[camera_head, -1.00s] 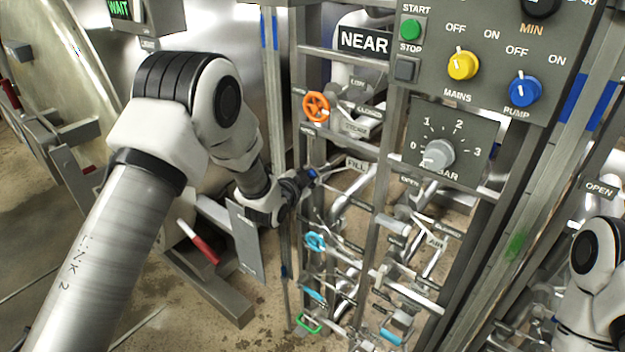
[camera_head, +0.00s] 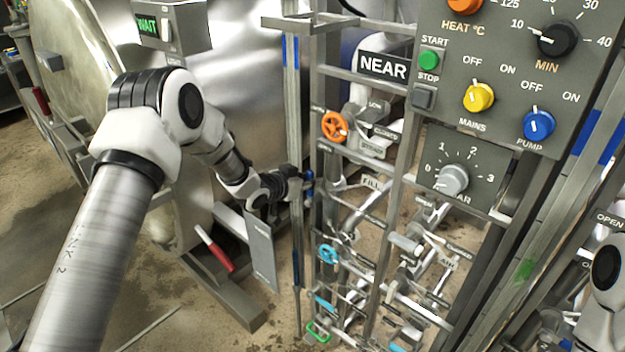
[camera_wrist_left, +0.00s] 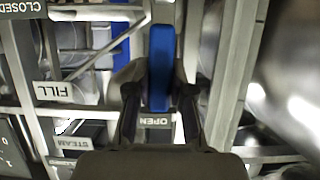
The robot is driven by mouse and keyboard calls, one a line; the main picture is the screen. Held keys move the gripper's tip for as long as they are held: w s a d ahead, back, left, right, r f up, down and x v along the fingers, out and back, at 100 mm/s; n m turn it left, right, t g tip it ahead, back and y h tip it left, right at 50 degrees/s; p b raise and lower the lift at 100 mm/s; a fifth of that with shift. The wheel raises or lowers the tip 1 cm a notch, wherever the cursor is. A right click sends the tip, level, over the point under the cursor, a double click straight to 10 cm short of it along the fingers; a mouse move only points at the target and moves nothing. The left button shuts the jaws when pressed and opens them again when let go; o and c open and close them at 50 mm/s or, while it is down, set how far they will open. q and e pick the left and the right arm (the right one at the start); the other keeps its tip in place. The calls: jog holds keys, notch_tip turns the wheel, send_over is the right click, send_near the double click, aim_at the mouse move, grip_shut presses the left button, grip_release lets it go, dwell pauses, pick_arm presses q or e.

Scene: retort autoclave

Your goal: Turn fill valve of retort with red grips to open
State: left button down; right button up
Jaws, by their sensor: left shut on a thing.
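The fill valve's blue lever grip (camera_head: 309,184) is at the left side of the pipe rack, left of the FILL label (camera_head: 370,183). My left gripper (camera_head: 302,186) is shut on this grip, partly behind the rack's left post. In the left wrist view the blue grip (camera_wrist_left: 161,65) stands lengthwise between the two fingers (camera_wrist_left: 160,95). An OPEN label (camera_wrist_left: 157,122) is just below the grip's end there, and the FILL label (camera_wrist_left: 58,91) is to the left. A red-grip handle (camera_head: 213,248) shows below my left arm. My right gripper is out of view.
The rack's post (camera_head: 293,120) stands close by my left gripper. An orange handwheel (camera_head: 334,127) is above, and a light-blue handwheel (camera_head: 327,254) is below. The control panel (camera_head: 500,95) with knobs is at the right. My right arm shows at the right edge.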

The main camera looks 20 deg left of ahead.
pick_arm(q)
jog(key=shift+r, duration=0.1)
dwell(0.3)
jog(key=c, duration=1)
grip_release()
jog(key=shift+a, duration=0.1)
jog(key=v, duration=1.1)
jog(key=shift+s+a, duration=0.15)
jog(key=shift+s, duration=0.25)
